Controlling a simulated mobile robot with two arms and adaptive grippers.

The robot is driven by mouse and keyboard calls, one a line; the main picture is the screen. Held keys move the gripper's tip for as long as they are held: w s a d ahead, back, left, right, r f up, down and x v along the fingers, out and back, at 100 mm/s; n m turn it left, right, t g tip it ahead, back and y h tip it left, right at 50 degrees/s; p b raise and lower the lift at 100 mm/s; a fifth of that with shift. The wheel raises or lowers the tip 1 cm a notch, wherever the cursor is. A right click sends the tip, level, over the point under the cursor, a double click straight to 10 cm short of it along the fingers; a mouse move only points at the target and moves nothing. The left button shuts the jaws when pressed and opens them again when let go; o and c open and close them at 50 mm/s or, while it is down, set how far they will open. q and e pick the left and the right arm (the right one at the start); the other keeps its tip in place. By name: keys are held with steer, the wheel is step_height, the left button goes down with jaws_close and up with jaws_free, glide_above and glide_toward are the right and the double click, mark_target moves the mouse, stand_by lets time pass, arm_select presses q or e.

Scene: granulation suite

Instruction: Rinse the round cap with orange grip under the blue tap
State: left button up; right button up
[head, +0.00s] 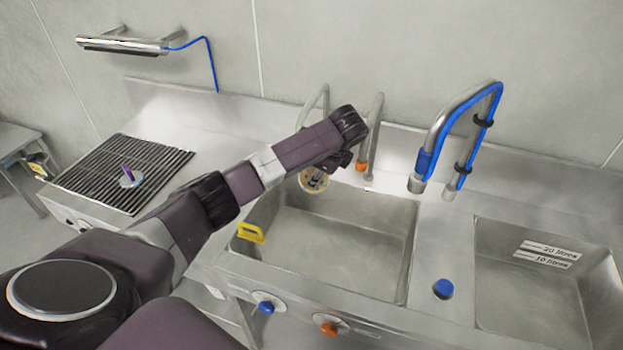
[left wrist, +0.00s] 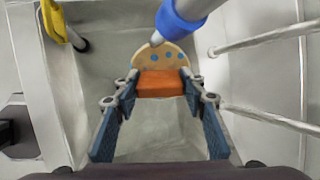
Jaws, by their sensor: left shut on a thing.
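The round cap is a pale beige disc with blue spots and an orange grip; it shows in the left wrist view (left wrist: 160,57) and over the back of the left sink in the head view (head: 313,181). My left gripper (left wrist: 158,88) is shut on the orange grip, one blue-padded finger on each side. The blue tap's blue collar (left wrist: 180,22) shows in the left wrist view, its grey tip overlapping the disc's upper edge; I cannot tell the gap. In the head view my arm hides this collar. No water is visible. My right gripper is not in view.
An orange-tipped tap (head: 361,166) stands just right of my left gripper. A yellow handle (head: 251,232) is on the sink's left rim. Blue (head: 266,307) and orange (head: 329,329) knobs are on the front. A blue-hosed tap (head: 424,162) stands farther right. The sink basin (head: 340,240) is empty.

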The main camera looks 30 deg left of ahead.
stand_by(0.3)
arm_select(q)
steer(key=shift+s+a, duration=0.3)
steer(key=shift+s, duration=0.2)
steer(key=shift+w+d, duration=0.1)
steer(key=shift+w, duration=0.05)
steer(key=shift+w+d, duration=0.25)
steer(key=shift+w, duration=0.2)
steer(key=s+d, duration=0.4)
steer(key=d, duration=0.3)
stand_by(0.6)
stand_by(1.1)
steer(key=s+d+r, duration=0.2)
steer(key=d+r, duration=0.2)
steer(key=shift+s+d, duration=0.15)
steer(key=shift+s, duration=0.15)
